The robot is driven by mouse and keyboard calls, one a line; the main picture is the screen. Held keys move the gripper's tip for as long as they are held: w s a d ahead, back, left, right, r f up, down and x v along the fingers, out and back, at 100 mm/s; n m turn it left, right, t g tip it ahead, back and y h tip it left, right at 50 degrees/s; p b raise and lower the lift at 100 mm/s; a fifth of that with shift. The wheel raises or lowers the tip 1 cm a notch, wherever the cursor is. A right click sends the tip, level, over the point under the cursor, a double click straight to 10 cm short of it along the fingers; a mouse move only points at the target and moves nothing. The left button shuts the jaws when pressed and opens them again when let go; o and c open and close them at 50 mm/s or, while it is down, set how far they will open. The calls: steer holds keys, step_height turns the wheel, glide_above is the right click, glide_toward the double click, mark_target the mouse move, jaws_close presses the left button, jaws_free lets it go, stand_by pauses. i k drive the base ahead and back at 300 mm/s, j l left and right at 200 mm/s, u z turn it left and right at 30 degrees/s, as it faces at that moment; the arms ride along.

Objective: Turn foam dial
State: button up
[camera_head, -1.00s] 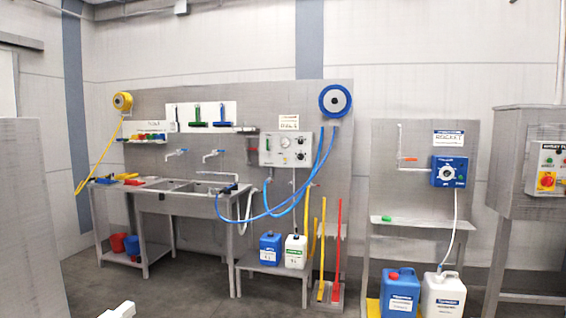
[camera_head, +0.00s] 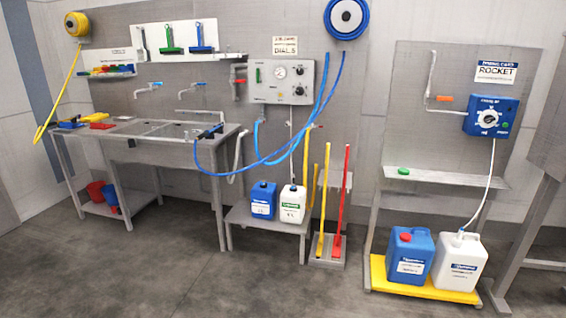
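A grey control panel (camera_head: 281,80) is mounted on the back wall in the middle, under a card that reads DIALS. It carries a round gauge (camera_head: 280,72) and two dark dials, an upper dial (camera_head: 299,71) and a lower dial (camera_head: 299,90), on its right side. Their labels are too small to read, so I cannot tell which is the foam dial. My gripper is not in view.
A steel sink bench (camera_head: 140,140) stands left. Blue hoses (camera_head: 330,85) hang in front of the wall. Jugs (camera_head: 262,200) stand on a low shelf, with yellow and red tools (camera_head: 340,205) beside them. Larger jugs (camera_head: 408,257) stand right on a yellow base. The grey floor (camera_head: 200,285) ahead is clear.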

mark_target(300, 91)
steer(key=i, duration=1.95)
